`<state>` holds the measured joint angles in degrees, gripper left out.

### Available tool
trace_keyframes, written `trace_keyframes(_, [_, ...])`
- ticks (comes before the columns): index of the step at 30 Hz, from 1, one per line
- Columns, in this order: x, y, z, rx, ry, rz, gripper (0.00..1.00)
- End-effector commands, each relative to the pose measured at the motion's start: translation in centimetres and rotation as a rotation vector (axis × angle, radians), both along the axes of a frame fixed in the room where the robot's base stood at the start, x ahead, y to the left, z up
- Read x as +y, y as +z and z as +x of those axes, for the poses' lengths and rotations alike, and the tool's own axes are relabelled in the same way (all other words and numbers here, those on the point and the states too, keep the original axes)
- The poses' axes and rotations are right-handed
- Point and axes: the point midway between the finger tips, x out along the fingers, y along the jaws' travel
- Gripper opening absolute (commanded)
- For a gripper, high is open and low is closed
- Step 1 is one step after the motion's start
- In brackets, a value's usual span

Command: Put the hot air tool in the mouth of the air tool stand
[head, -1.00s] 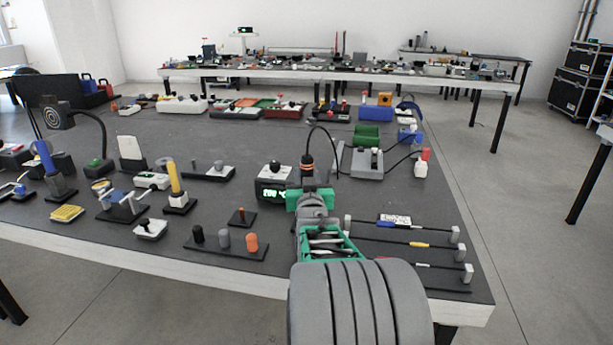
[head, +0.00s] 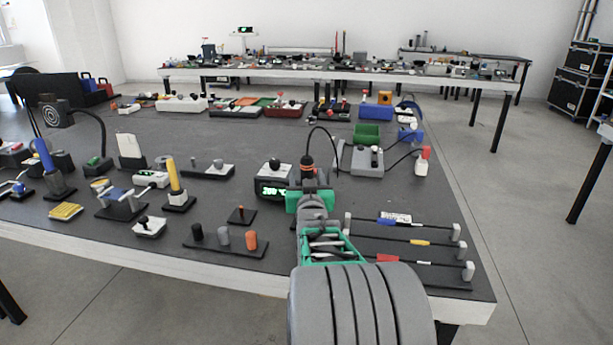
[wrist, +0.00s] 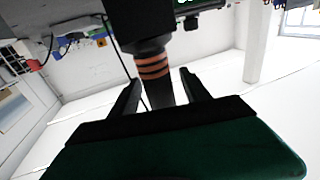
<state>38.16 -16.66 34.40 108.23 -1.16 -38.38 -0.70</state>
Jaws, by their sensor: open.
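The hot air tool (head: 307,167) is a dark cylinder with orange bands, upright in the head view, with a black cable arching from its top. It shows large in the wrist view (wrist: 152,62), its narrower grey part between my fingers. My gripper (wrist: 160,78) is open, with one dark finger on each side of the tool and gaps visible beside it. In the head view my green gripper (head: 309,193) is just in front of the tool. I cannot make out the air tool stand; my gripper and arm cover the area below the tool.
A box with a green display (head: 273,191) stands left of the tool. A grey box (head: 366,163) with a green bin behind it stands to the right. Rods with coloured labels (head: 420,242) lie at the front right. A peg rack (head: 224,246) is at the front left.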

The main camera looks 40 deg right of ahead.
Motion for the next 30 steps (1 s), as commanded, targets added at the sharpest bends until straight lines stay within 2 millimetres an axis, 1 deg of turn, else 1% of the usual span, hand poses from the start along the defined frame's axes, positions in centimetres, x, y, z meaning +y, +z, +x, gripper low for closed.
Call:
trace_keyframes(9, [3.6,0.0,-4.8,-0.003,0.000,-0.002,0.55])
trace_keyframes(12, [4.3,-0.1,-5.6,-0.003,0.000,-0.002,0.55])
trace_keyframes(24, [4.4,-0.1,-5.9,-0.002,0.000,-0.002,0.55])
trace_keyframes(26, [4.4,0.3,-5.8,-0.003,0.000,-0.002,0.55])
trace_keyframes(30, [4.4,2.1,-5.8,-0.004,0.000,-0.003,0.55])
